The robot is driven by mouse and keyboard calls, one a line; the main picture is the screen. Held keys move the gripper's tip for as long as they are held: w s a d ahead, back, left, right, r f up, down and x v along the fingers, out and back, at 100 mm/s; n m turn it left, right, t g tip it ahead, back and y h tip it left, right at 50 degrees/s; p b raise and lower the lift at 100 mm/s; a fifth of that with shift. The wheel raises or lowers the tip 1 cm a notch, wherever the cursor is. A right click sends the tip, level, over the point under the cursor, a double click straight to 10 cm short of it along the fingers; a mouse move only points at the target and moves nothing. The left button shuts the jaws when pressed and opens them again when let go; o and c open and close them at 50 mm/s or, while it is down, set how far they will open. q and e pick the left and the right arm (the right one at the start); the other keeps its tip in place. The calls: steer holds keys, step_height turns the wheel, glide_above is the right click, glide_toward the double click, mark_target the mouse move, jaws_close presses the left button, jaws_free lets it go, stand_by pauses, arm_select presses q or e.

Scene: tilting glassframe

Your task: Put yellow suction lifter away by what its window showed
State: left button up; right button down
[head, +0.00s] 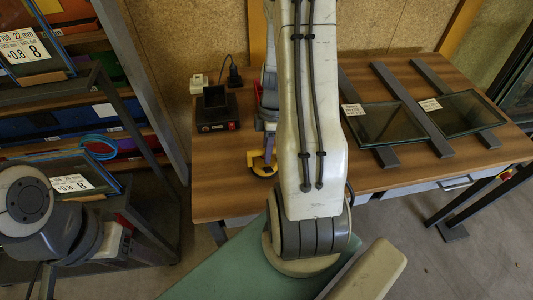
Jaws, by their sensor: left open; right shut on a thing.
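The yellow suction lifter (263,166) is at the front left part of the wooden table, partly covered by my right arm. My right gripper (267,128) is just above it, largely hidden behind my own arm link, and is shut on the lifter. I cannot tell whether the lifter touches the table top. Its window cannot be read from here. Part of my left arm shows at the lower left, beside the shelf, but its gripper fingers do not show.
A black dock-like box (217,109) with red buttons stands on the wooden table (225,180), near a wall socket. Two labelled glass panes (382,123) (470,112) lie on grey bars at the right. A shelf rack (125,122) with labelled coloured compartments stands at the left.

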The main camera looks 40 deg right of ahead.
steer(key=shift+f, duration=0.7)
steer(key=shift+f, duration=0.25)
steer(key=c, duration=0.7)
jaws_free()
steer(key=shift+r, duration=0.1)
